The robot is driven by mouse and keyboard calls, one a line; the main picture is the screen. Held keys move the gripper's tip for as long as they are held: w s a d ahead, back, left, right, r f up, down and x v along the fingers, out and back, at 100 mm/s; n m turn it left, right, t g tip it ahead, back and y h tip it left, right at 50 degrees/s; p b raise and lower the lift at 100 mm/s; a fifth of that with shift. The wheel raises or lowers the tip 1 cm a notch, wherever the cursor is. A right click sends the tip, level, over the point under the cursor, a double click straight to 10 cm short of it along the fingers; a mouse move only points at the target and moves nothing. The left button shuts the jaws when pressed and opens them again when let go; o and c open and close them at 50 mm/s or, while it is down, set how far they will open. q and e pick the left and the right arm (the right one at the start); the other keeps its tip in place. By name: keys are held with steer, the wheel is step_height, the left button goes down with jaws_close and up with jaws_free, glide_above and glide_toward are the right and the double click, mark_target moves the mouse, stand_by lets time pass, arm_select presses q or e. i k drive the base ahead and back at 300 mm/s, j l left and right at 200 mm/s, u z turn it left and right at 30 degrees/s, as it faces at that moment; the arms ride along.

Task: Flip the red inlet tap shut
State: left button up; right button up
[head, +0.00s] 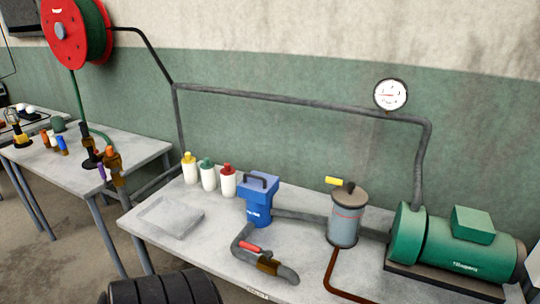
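The red inlet tap (249,247) is a small red lever on the bent grey inlet pipe (241,234), in front of the blue filter housing (258,204). The lever looks to lie roughly along the pipe, sloping down to the right. Brass-brown fittings (268,267) sit on the pipe just right of the lever. Neither of my grippers is in view, and nothing touches the tap.
A grey tray (169,216) and several capped bottles (208,174) stand left of the housing. A grey canister with a yellow lever (334,181) and a green motor (455,247) stand right. A black ribbed cylinder at the bottom edge may be mine; I cannot tell.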

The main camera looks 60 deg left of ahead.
mark_target(268, 254)
steer(key=u, duration=2.05)
